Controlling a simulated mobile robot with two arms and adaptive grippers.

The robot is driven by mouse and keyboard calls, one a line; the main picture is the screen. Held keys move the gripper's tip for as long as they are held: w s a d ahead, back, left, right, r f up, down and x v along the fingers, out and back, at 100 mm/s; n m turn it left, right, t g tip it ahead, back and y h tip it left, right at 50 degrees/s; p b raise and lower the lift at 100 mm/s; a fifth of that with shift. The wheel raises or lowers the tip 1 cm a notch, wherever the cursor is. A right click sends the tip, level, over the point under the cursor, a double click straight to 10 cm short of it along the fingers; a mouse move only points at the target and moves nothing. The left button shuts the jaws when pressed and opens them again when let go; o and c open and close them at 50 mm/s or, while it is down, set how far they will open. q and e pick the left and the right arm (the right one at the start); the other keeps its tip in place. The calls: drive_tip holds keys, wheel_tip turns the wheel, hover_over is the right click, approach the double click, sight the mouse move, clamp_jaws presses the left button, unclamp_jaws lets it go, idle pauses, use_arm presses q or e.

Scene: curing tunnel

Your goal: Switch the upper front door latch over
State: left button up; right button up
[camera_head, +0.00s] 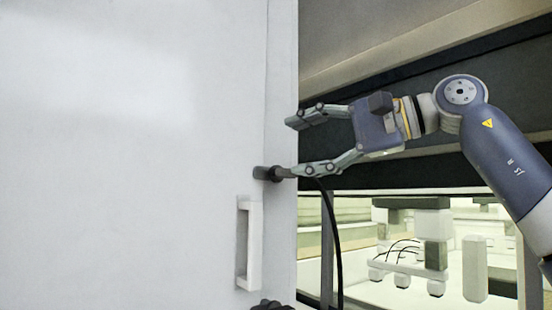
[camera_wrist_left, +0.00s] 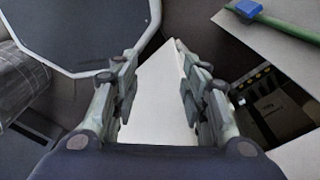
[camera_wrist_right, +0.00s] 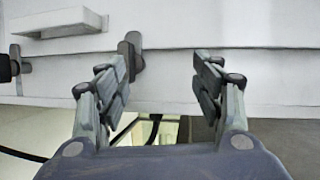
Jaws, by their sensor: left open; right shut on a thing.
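The upper front door latch (camera_head: 268,173) is a dark knob with a short lever at the white door's right edge, above the handle. It also shows in the right wrist view (camera_wrist_right: 133,52), beside the left fingertip. My right gripper (camera_head: 304,146) is at this latch, its lower finger at the lever. Its fingers stand well apart, and the upper one shows no visible contact. A lower dark latch (camera_head: 272,304) is cut off at the head view's bottom edge. My left gripper (camera_wrist_left: 155,85) is open and empty, outside the head view.
A white door handle (camera_head: 246,243) sticks out below the upper latch. A dark cable (camera_head: 335,245) hangs near the door edge. An opening on the right shows pale blocks (camera_head: 475,268). A green bar with a blue clip (camera_wrist_left: 248,8) lies in the left wrist view.

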drive_tip(key=s+d, duration=0.1)
drive_tip(key=s+d+r, duration=0.1)
drive_tip(key=s+d, duration=0.1)
drive_tip(key=s, duration=0.1)
drive_tip(key=shift+s+d+r, duration=0.1)
drive_tip(key=shift+d+r, duration=0.1)
drive_tip(key=shift+r, duration=0.2)
drive_tip(key=shift+c, duration=1)
use_arm(q)
drive_tip(key=shift+a+r, duration=0.15)
drive_tip(key=shift+a, duration=0.05)
use_arm(e)
drive_tip(key=shift+s+d+f, duration=0.1)
drive_tip(key=shift+s+d, duration=0.25)
drive_tip(key=shift+d, duration=0.4)
drive_tip(key=shift+s+d+f, duration=0.15)
drive_tip(key=shift+s+d, duration=0.25)
drive_tip(key=shift+d, duration=0.35)
drive_tip(key=shift+s+d+f, duration=0.1)
drive_tip(key=shift+s+d, duration=0.25)
drive_tip(key=shift+d, duration=0.4)
